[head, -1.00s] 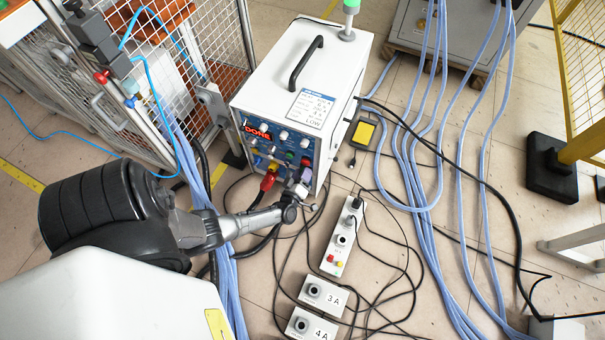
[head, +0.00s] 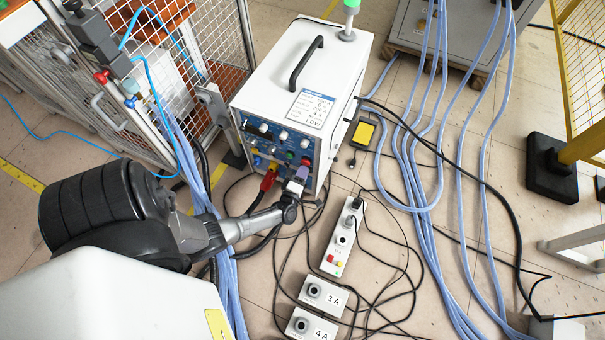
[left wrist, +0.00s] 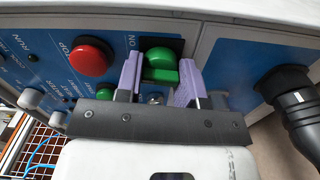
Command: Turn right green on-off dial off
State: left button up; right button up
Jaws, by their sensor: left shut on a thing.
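The right green on-off dial (left wrist: 161,68) is on the blue front panel of the white heater box (head: 285,80). In the left wrist view it sits between the two purple-padded fingers of my left gripper (left wrist: 160,78), which is shut on its green handle. The handle looks turned at an angle to the panel's edges. In the head view my left gripper (head: 295,183) reaches the lower right of the panel and hides the dial. The panel's display (head: 257,130) is dark. My right gripper is in neither view.
A red stop button (left wrist: 90,56) sits left of the dial. A black plug (left wrist: 292,98) stands out at the right. A power strip (head: 342,237) and several cables lie on the floor in front. A wire mesh fence (head: 190,50) stands left of the box.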

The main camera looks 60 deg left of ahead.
pick_arm(q)
jog(key=n, duration=0.7)
jog(key=shift+n, duration=1.8)
jog(key=o, duration=0.9)
